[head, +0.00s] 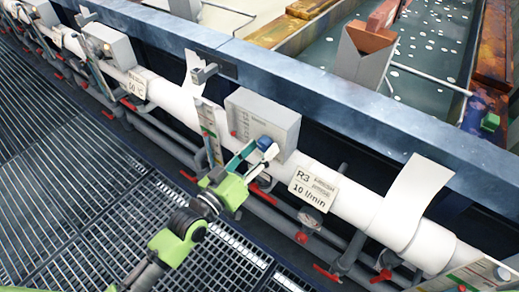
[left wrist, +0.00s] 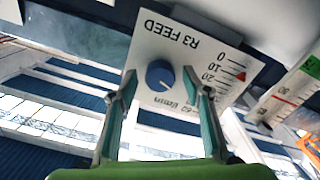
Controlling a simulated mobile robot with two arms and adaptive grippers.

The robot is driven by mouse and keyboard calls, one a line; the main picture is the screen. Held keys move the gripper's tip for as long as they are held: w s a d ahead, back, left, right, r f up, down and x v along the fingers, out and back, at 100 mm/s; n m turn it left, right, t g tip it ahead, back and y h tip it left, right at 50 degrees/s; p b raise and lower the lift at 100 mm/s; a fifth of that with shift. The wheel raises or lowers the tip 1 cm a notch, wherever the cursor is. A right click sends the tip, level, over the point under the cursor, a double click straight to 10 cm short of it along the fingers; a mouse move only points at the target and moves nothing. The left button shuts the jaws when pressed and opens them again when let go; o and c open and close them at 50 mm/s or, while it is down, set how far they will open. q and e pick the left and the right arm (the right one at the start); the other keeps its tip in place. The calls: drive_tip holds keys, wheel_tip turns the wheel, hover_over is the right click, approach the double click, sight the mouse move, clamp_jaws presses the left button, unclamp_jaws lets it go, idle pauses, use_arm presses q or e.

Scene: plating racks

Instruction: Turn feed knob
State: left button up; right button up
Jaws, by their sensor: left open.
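The blue feed knob (head: 264,142) sits on the front of a grey box (head: 262,117) mounted by the white pipe. In the left wrist view the round knob (left wrist: 160,75) has a white mark and sits on a white panel (left wrist: 190,45) reading "R3 FEED", seen upside down. The panel's scale has a red pointer (left wrist: 241,76) near 10. My left gripper (head: 258,152) is open at the knob. Its fingertips (left wrist: 160,82) flank the knob, with gaps visible on both sides. Depth contact cannot be told. My right gripper is out of view.
A tag (head: 313,188) on the white pipe (head: 345,200) reads "R3", "10 l/min". A scale strip (head: 210,132) stands left of the box. Red-handled valves (head: 327,273) line the lower pipes. A blue beam (head: 340,95) runs behind; grating (head: 70,190) lies in front.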

use_arm(q)
drive_tip(key=v, duration=1.1)
drive_tip(key=shift+s+a, duration=0.2)
drive_tip(key=shift+s, duration=0.15)
drive_tip(key=w+a+f+g+y, duration=0.15)
drive_tip(key=a+f, duration=0.25)
drive_tip(key=f, duration=0.5)
drive_tip(key=a+f+g+y, duration=0.1)
drive_tip(key=a+f+y, duration=0.2)
drive_tip(key=f, duration=0.7)
drive_tip(key=s+a+f+g+y, duration=0.1)
drive_tip(key=s+a+f+y, duration=0.15)
drive_tip(key=f, duration=0.55)
drive_tip(key=s+a+f+g+y, duration=0.1)
drive_tip(key=s+a+f+g, duration=0.2)
drive_tip(key=f, duration=0.6)
drive_tip(key=s+a+f+g+y, duration=0.1)
drive_tip(key=s+f+g, duration=0.1)
drive_tip(key=s+f, duration=0.4)
drive_tip(key=s+a+f+g, duration=0.1)
drive_tip(key=s+f, duration=0.6)
drive_tip(key=s, duration=0.7)
drive_tip(key=s+a+f+g+y, duration=0.1)
drive_tip(key=s+f+g, duration=0.3)
drive_tip(key=s+f, duration=0.3)
drive_tip(key=s, duration=0.4)
drive_tip(key=shift+a+y, duration=0.25)
drive_tip(key=shift+y, duration=0.05)
